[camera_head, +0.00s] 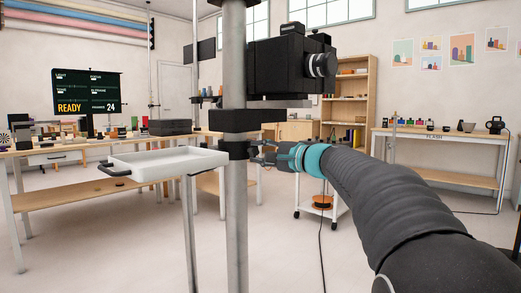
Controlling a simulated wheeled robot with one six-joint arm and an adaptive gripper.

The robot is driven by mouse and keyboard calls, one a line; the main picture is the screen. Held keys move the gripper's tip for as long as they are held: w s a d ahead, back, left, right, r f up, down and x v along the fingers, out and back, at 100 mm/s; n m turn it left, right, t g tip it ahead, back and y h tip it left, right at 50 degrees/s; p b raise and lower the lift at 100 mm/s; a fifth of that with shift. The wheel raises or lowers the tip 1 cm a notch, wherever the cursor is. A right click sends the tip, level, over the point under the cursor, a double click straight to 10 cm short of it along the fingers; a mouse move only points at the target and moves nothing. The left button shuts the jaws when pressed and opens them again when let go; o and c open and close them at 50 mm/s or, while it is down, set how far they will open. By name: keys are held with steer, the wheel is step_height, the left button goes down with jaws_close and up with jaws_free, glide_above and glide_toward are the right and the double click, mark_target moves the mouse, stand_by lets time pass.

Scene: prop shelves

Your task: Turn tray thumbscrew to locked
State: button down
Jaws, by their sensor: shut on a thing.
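A white tray (165,171) with raised rims and a dark handle at its left end stands out to the left of a grey vertical post (236,215). A dark collar (237,149) sits around the post at the tray's height. My gripper (256,156) reaches in from the right and is shut on the tray thumbscrew at the right side of this collar. The thumbscrew is small and mostly hidden by the fingers, so its turned position cannot be read.
A black camera (291,65) is mounted on the post above my gripper. A dark clamp block (240,120) sits just below it. A thin cable hangs below my wrist. A white cart (318,210) stands behind. Open floor lies at the lower left.

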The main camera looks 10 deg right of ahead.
steer(key=m+p, duration=0.3)
steer(key=m, duration=0.3)
steer(key=shift+r+m, duration=0.15)
steer(key=shift+m, duration=0.15)
steer(key=shift+m+p, duration=1.9)
steer(key=shift+m, duration=0.6)
steer(key=shift+f, duration=0.2)
steer(key=c, duration=0.8)
jaws_free()
steer(key=v, duration=1.2)
